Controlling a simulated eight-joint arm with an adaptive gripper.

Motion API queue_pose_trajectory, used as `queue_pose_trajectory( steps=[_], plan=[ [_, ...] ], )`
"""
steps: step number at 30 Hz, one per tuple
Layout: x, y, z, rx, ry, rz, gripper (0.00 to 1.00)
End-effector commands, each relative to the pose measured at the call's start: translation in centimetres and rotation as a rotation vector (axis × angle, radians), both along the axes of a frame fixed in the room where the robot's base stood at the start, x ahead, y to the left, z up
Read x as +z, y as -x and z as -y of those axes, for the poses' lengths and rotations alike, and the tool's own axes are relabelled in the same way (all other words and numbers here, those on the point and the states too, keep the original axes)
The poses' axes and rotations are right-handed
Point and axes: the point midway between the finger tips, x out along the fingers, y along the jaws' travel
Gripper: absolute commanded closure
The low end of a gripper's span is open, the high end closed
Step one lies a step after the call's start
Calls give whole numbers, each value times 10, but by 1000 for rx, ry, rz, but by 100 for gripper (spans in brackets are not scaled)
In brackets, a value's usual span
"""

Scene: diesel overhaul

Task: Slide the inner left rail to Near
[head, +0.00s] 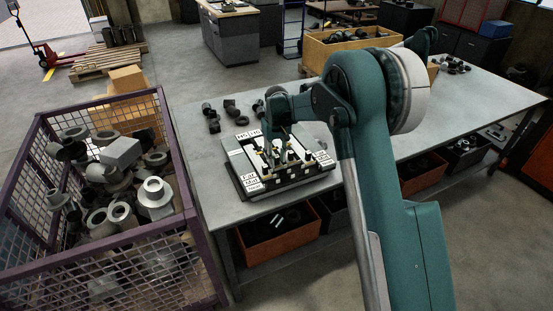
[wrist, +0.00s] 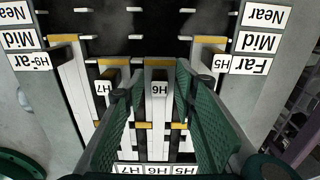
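The rail board (head: 238,166) lies on the grey table, with Far, Mid and Near labels along its sides. The wrist view sees it upside down, with Near at the top. The inner left rail, labelled H6 (wrist: 157,75), has a yellow end level with the Far labels. My gripper (wrist: 158,78) is open, its green fingers on either side of this rail; I cannot tell whether they touch it. The neighbouring H7 rail (wrist: 115,72) also ends at Far. The outer H5 rail (wrist: 207,50) and outer opposite rail (wrist: 68,60) end near Mid. In the head view my gripper (head: 277,150) partly hides the rails.
The table (head: 350,180) has loose dark parts (head: 212,118) behind the board. A purple mesh crate (head: 185,180) of metal parts stands left of the table. Orange bins (head: 280,238) sit below. Dark slots run between the rails toward Near.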

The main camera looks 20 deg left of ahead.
Motion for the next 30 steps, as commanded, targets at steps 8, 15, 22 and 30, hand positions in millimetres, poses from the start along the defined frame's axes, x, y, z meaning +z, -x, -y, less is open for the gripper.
queue_pose_trajectory(
  steps=[8,15,22,30],
  plan=[
    [-2,0,0,0,0,0,72],
    [-2,0,0,0,0,0,96],
    [-2,1,1,0,0,0,100],
    [-3,16,16,-1,0,0,100]
  ],
)
